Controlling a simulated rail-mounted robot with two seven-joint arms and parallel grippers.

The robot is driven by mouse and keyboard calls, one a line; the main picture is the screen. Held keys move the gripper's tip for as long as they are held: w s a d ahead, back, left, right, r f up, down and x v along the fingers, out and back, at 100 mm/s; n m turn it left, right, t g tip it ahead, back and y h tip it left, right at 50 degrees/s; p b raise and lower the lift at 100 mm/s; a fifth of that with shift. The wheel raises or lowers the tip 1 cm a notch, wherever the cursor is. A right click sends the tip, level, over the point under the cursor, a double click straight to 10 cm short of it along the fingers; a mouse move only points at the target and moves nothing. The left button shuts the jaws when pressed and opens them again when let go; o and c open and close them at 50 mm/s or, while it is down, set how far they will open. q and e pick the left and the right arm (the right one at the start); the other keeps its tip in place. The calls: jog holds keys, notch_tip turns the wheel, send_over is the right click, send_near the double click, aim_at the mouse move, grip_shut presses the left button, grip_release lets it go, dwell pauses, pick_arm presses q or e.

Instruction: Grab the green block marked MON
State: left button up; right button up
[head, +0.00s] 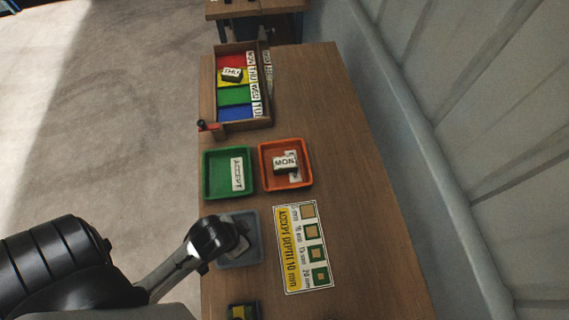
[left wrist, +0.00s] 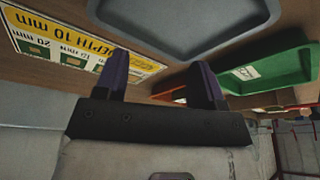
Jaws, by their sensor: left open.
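The block marked MON (head: 285,162) lies in the orange tray (head: 309,174). Its white label faces up and its sides look dark; I cannot make out green on it. My left gripper (head: 222,238) is over the grey-blue tray (head: 254,258), nearer than the MON block and apart from it. In the left wrist view my left gripper (left wrist: 160,68) has its two dark purple fingers spread with nothing between them. The MON block cannot be made out in that view. My right gripper is not in view.
A green tray (head: 208,185) labelled ACCEPT sits left of the orange one. A wooden rack (head: 243,126) with coloured day slots and a THU block (head: 232,74) stands beyond. A printed depth card (head: 290,250) lies flat. The table's right side (head: 355,200) is clear, beside a grey wall.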

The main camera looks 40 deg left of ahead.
pick_arm(q)
jog(key=o, duration=0.7)
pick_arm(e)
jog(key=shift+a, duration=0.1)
